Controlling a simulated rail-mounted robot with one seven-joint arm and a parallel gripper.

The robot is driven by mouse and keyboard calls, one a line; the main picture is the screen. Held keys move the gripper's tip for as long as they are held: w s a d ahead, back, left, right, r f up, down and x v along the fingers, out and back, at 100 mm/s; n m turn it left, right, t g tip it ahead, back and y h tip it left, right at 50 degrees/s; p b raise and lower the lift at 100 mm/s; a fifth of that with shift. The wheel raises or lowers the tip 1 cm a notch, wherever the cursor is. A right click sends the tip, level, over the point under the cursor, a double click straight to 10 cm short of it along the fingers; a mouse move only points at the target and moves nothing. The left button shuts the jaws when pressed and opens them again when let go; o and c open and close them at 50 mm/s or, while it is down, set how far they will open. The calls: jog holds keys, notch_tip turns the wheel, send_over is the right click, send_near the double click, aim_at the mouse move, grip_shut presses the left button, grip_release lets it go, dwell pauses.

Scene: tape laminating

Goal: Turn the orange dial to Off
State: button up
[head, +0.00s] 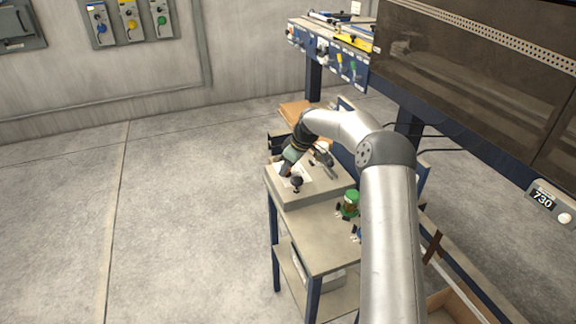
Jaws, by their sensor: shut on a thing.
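The orange dial (286,171) shows only as a small orange patch on a box-like unit with a pale plate, at the middle of the head view. My gripper (289,163) reaches down over it from above and is shut on it. The gripper and wrist hide most of the dial, so its pointer and the Off mark cannot be made out. A dark round knob (296,182) stands on the same unit, just in front of the dial.
The grey unit (312,197) sits on a side table (320,240). A green-topped item (350,201) stands close to my arm. The machine frame with a dark window (470,75) is at right. Wall switches (130,18) are far back. Open floor (180,210) lies at left.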

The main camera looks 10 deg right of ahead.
jog(key=n+g+p, duration=0.1)
jog(key=n, duration=0.1)
jog(key=n+g+y+p, duration=0.1)
jog(key=n, duration=0.2)
jog(key=shift+w+r+n, duration=0.1)
jog(key=shift+w+n, duration=0.05)
jog(key=shift+n, duration=0.15)
jog(key=shift+w+n+g+p, duration=0.1)
jog(key=shift+n+g+p, duration=0.7)
jog(key=shift+n+p, duration=1)
jog(key=shift+d+n+b, duration=0.1)
jog(key=shift+n+b, duration=0.25)
jog(key=shift+n, duration=0.15)
jog(key=o, duration=1)
jog(key=p+v, duration=0.4)
jog(key=v, duration=0.3)
jog(key=shift+r+p, duration=0.2)
jog(key=shift+p, duration=0.1)
